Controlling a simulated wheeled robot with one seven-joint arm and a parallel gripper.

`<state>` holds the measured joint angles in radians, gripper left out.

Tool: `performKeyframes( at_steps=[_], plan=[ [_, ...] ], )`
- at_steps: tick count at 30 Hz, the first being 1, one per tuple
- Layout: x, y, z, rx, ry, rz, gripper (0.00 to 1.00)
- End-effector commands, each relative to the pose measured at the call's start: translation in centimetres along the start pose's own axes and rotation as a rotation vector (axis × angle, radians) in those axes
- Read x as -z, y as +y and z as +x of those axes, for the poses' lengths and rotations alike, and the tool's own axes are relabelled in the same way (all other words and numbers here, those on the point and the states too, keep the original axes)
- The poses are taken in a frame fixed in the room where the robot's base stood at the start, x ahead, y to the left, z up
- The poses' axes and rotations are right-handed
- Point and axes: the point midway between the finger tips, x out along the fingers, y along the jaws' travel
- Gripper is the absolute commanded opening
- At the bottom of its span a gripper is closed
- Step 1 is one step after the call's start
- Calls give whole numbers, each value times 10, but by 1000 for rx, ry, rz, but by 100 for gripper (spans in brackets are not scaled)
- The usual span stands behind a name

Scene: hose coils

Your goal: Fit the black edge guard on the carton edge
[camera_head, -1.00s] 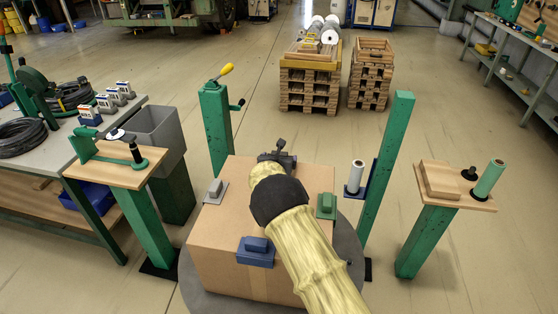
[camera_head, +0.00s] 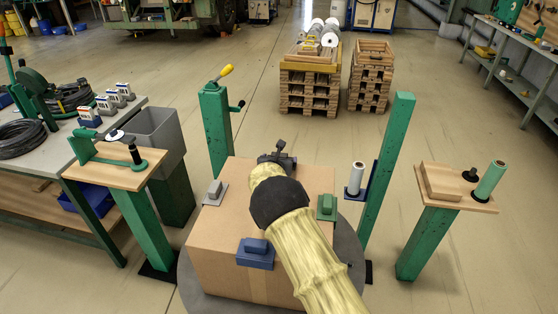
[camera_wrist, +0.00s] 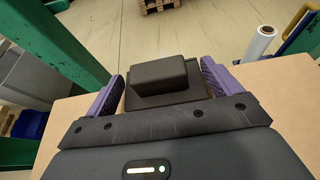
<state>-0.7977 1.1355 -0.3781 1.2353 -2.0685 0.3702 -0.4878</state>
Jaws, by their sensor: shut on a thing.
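The carton (camera_head: 222,258) is a brown box on a round grey turntable (camera_head: 345,285). A grey guard (camera_head: 215,190) sits on its left edge, a blue guard (camera_head: 256,252) on its near edge and a green guard (camera_head: 327,206) on its right edge. My gripper (camera_wrist: 162,78) is at the carton's far edge, its purple-padded fingers shut on the black edge guard (camera_wrist: 160,72). The guard also shows small and dark in the head view (camera_head: 284,152). I cannot tell whether it touches the carton. My arm hides part of the carton top.
A green post with a yellow-handled crank (camera_head: 216,125) stands behind the carton at the left. A tall green post (camera_head: 388,160) with a film roll (camera_head: 356,177) stands at the right. Wooden-topped stands flank both sides (camera_head: 117,174) (camera_head: 455,190). The floor beyond the carton is clear up to the pallets.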

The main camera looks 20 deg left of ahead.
Motion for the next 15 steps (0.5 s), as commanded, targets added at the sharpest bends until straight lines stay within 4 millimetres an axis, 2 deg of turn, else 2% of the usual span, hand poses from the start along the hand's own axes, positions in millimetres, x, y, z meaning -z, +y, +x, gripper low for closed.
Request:
performKeyframes(
  at_steps=[15],
  plan=[
    [4, 0, 2, 0, -1, 1, 66]
  ],
)
